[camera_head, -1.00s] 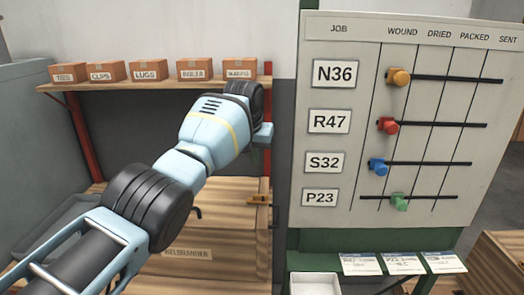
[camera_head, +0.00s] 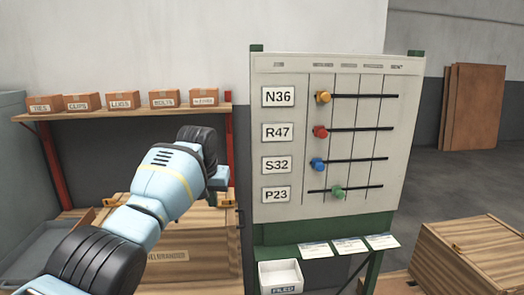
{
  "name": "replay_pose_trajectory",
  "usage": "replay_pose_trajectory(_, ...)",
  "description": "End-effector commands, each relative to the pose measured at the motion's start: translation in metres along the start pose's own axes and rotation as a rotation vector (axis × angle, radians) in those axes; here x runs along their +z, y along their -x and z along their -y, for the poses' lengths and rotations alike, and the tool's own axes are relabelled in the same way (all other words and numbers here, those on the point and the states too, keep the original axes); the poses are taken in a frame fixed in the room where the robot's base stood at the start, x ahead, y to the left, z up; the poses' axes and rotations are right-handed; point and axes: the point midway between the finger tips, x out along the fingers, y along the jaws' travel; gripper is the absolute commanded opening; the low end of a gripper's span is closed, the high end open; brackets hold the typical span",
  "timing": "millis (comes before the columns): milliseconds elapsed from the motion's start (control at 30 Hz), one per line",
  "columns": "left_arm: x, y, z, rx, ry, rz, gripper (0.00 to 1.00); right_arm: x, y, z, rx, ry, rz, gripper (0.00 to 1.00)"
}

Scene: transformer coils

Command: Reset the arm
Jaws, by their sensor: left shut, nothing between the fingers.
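My left arm reaches in from the lower left. My left gripper (camera_head: 219,179) is at its end, left of the job board (camera_head: 262,230) and apart from it. It is small, partly hidden behind the black wrist, and shut with nothing in it. The board has rows N36, R47, S32 and P23, each with a dark rail and a knob. The yellow knob (camera_head: 323,97), red knob (camera_head: 320,132) and blue knob (camera_head: 317,164) sit near the left ends of their rails. The green knob (camera_head: 338,193) sits farther right along its rail. My right gripper is not in view.
A wall shelf (camera_head: 130,112) with several labelled cardboard boxes is at the left. A wooden crate (camera_head: 190,250) stands below it, behind my arm. A white tray (camera_head: 281,275) and paper cards (camera_head: 350,246) are under the board. Another crate (camera_head: 480,255) stands at the lower right.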

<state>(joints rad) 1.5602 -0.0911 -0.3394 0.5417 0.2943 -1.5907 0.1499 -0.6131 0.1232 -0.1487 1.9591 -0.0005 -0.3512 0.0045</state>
Motion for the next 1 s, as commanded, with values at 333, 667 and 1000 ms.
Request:
replay_pose_trajectory(333,0.062,-0.095,-0.004,0.038,-0.032,0.035,0.00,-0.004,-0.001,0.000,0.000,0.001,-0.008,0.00)
replay_pose_trajectory(667,0.179,-0.188,-0.003,0.075,-0.048,0.069,0.00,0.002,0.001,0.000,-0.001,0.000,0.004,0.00)
replay_pose_trajectory(1000,0.325,-0.230,0.006,0.084,-0.043,0.101,0.00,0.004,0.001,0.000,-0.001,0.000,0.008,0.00)
